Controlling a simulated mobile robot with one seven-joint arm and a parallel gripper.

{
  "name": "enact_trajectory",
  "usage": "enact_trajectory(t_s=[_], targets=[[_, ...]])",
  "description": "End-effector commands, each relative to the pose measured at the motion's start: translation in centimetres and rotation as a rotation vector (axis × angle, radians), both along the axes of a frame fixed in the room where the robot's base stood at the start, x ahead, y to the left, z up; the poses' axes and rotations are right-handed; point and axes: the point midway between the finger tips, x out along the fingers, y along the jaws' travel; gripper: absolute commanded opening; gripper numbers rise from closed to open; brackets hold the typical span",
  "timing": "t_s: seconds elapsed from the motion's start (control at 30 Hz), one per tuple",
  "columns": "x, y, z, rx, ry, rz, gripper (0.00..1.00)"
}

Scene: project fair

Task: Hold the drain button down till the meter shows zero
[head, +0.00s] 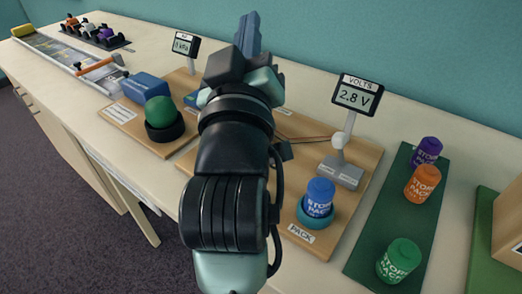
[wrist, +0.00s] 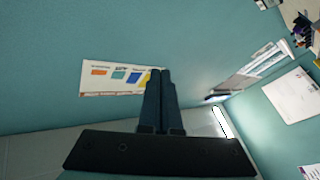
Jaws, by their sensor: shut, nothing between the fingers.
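The volts meter (head: 356,96) stands on a post on the wooden board (head: 285,221) and reads 2.8 V. A grey box (head: 340,172) is at its foot, with a white round part (head: 340,140) above it. A blue store pack (head: 320,196) sits upright in a teal holder on the board's front, by a PACK label. I cannot make out the drain button; my arm hides part of the board. My gripper (head: 249,32) is raised above the board, left of the meter. In the wrist view its fingers (wrist: 160,95) are together and empty, facing the wall.
Purple (head: 427,151), orange (head: 422,184) and green (head: 398,262) packs stand on a green mat to the right. A second board at left carries a green ball (head: 159,112), a blue block (head: 137,88) and a kPa meter (head: 185,46). A cardboard box is at far right.

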Motion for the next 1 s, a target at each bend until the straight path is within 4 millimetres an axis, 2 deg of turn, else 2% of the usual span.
enact_trajectory(t_s=[0.03, 0.3, 0.5, 0.73, 1.0], targets=[[0.7, 0.2, 0.9, -0.034, 0.043, -0.011, 0.00], [3.3, 1.0, -1.2, -0.240, 0.258, -0.064, 0.00], [4.2, 1.5, -3.1, -0.406, 0.413, -0.084, 0.00], [4.2, 1.9, -5.2, -0.610, 0.585, -0.084, 0.00], [2.7, 2.1, -7.5, -0.863, 0.776, -0.054, 0.00]])
